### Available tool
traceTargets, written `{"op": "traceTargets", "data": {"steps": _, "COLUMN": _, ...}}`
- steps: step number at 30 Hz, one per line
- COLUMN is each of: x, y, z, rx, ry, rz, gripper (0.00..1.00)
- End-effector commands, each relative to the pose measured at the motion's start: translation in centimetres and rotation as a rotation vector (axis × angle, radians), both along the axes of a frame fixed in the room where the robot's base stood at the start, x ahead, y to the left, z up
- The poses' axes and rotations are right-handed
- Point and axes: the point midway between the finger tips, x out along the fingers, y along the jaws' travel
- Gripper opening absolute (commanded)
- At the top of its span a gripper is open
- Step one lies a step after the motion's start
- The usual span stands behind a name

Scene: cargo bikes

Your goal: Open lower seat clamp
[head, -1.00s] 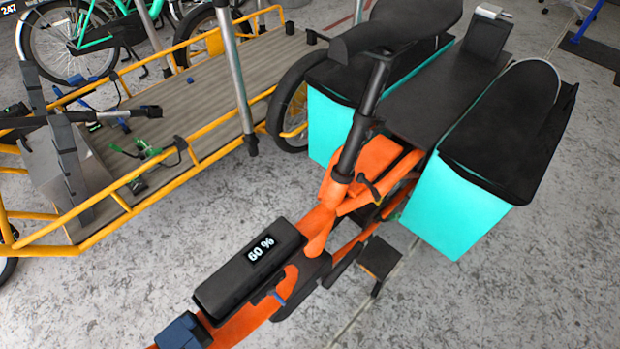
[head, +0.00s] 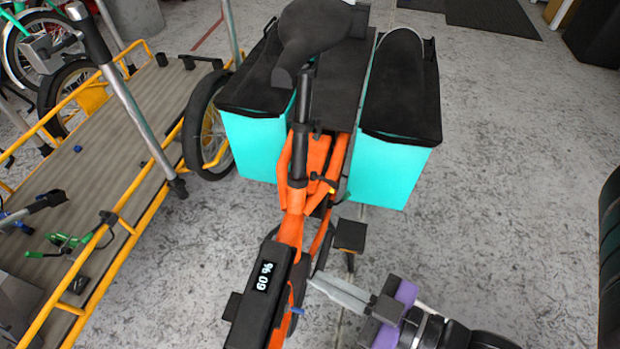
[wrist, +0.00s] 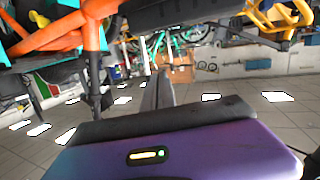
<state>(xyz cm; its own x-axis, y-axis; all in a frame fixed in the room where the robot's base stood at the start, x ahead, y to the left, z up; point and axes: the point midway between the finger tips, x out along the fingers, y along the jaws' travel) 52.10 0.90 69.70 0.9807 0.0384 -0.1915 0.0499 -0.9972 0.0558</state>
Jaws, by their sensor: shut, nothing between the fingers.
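The orange cargo bike (head: 291,229) stands in the middle of the head view, with its black saddle (head: 318,32) on a dark seat post (head: 303,100). The lower seat clamp (head: 297,183) is a dark collar where the post enters the orange frame. A small dark lever (head: 324,181) sticks out to its right; whether it is open is too small to tell. A higher dark clamp (head: 300,127) sits on the post. My gripper (head: 314,282) is shut and empty, low beside the black battery, apart from the clamp. Its fingers also show in the wrist view (wrist: 157,85).
The battery (head: 262,295) reads 60 %. Turquoise bags (head: 390,172) flank the rear rack. A pedal (head: 350,235) lies between my gripper and the right bag. A yellow-railed cargo bed (head: 120,215) is at left.

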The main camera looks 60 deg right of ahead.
Motion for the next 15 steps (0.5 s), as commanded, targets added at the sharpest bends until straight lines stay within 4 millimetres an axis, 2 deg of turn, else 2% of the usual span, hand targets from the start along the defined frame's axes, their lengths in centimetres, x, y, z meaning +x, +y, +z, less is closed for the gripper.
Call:
{"op": "traceTargets", "data": {"steps": 1, "x": 0.7, "y": 0.1, "z": 0.8, "rx": -0.010, "ry": -0.005, "rz": 0.006, "gripper": 0.00}}
{"op": "traceTargets", "data": {"steps": 8, "x": 4.2, "y": 0.8, "z": 1.6, "rx": -0.091, "ry": -0.002, "rz": 0.040, "gripper": 0.00}}
{"op": "traceTargets", "data": {"steps": 11, "x": 6.5, "y": 1.1, "z": 1.9, "rx": -0.154, "ry": 0.013, "rz": 0.059, "gripper": 0.00}}
{"op": "traceTargets", "data": {"steps": 15, "x": 11.0, "y": 1.6, "z": 2.1, "rx": -0.301, "ry": 0.069, "rz": 0.094, "gripper": 0.00}}
